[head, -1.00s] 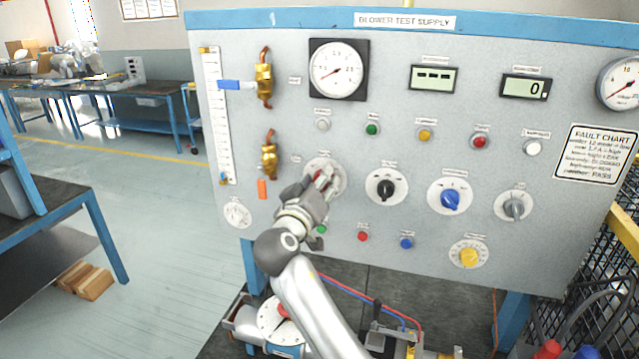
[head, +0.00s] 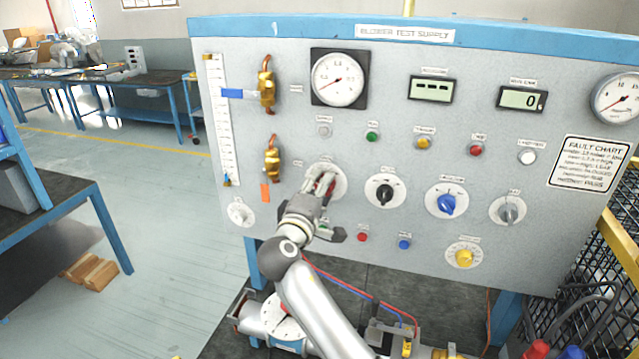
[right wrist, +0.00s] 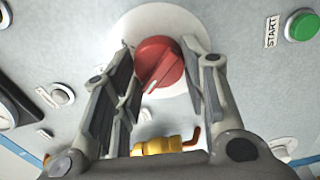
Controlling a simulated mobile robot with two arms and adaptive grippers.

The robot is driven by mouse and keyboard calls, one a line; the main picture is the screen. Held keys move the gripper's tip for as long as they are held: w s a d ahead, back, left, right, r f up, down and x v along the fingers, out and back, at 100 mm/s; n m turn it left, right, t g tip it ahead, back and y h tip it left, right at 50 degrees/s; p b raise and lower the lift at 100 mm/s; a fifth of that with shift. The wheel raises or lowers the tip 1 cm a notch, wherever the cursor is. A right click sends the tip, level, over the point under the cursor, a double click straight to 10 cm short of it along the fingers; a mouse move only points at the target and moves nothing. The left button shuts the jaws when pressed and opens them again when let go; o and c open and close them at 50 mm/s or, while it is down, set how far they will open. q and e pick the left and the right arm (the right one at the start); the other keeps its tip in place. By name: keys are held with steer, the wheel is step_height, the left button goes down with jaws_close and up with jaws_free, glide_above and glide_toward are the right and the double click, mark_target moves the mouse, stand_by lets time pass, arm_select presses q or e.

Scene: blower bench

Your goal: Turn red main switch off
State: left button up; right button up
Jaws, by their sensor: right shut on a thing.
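The red main switch (right wrist: 158,64) is a round red knob on a white disc (right wrist: 125,28) on the panel. Its white pointer line slants toward the lower left in the right wrist view. My right gripper (right wrist: 163,85) has its fingers on either side of the knob and is shut on it. In the head view my right gripper (head: 322,186) reaches up to the panel from below and mostly hides the knob; the white disc (head: 340,175) shows around the fingers. My left gripper is not in view.
A black knob (head: 382,190) sits to the right, then a blue knob (head: 446,204) and a grey knob (head: 509,211). A green START button (right wrist: 302,26) is close to the gripper. Brass valves (head: 272,160) stand to the left. One display (head: 522,99) reads 0.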

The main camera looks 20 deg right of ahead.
steer(key=shift+r+n, duration=0.15)
steer(key=shift+n, duration=0.35)
steer(key=shift+p, duration=0.3)
steer(key=o, duration=1)
steer(key=shift+w+f, duration=0.1)
steer(key=shift+f, duration=0.1)
steer(key=v, duration=0.7)
steer(key=shift+s+a, duration=0.1)
steer(key=shift+s, duration=0.15)
